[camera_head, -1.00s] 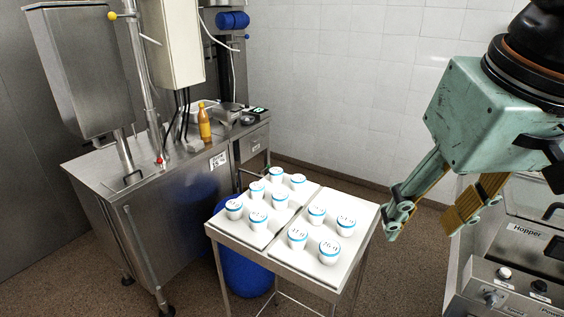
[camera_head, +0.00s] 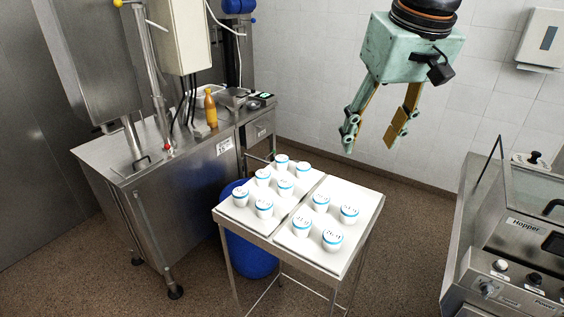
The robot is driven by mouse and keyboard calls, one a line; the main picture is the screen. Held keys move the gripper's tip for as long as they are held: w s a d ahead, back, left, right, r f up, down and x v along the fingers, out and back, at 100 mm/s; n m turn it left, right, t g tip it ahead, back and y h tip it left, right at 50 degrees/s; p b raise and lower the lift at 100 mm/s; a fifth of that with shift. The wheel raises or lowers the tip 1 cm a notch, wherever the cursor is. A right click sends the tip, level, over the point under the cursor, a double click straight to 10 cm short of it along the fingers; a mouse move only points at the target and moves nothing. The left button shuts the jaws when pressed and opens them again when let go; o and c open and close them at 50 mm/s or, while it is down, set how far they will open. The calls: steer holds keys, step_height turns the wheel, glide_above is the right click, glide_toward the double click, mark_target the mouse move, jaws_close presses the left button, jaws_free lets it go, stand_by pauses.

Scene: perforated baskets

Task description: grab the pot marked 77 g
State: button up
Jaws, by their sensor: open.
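Several white pots with blue bands stand upright on a small steel table (camera_head: 325,270), on two pale boards. The marks on them are too small and blurred to read surely, so I cannot tell which one says 77 g. On the right board stand a front-left pot (camera_head: 302,226), a front-right pot (camera_head: 332,239), a back-left pot (camera_head: 320,202) and a back-right pot (camera_head: 349,213). The rest are on the left board, such as a near pot (camera_head: 264,208). My gripper (camera_head: 370,140) is open and empty, fingers downward, well above and behind the table's right part.
A steel machine bench (camera_head: 185,170) with an orange bottle (camera_head: 211,109) stands at the left. A blue drum (camera_head: 250,255) is beneath the table's left side. A hopper machine (camera_head: 510,265) stands at the right, with bare floor (camera_head: 410,230) between it and the table.

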steer(key=w+a+f+n+p, duration=0.1)
steer(key=w+a+p, duration=0.15)
steer(key=w, duration=0.75)
steer(key=n+y+p, duration=0.1)
steer(key=n+p, duration=0.2)
steer(key=p, duration=0.2)
glide_above(282, 159)
steer(key=s+d, duration=0.2)
step_height(282, 159, down, 20)
steer(key=shift+r+g, duration=0.25)
steer(key=shift+g, duration=0.15)
steer(key=shift+s+f, duration=0.1)
steer(key=shift+p+x, duration=0.6)
steer(key=shift+x, duration=3.6)
steer(key=shift+f, duration=0.15)
steer(key=shift+p+x, duration=0.5)
steer(key=shift+x, duration=1.95)
steer(key=shift+s, duration=0.1)
steer(key=shift+c, duration=0.5)
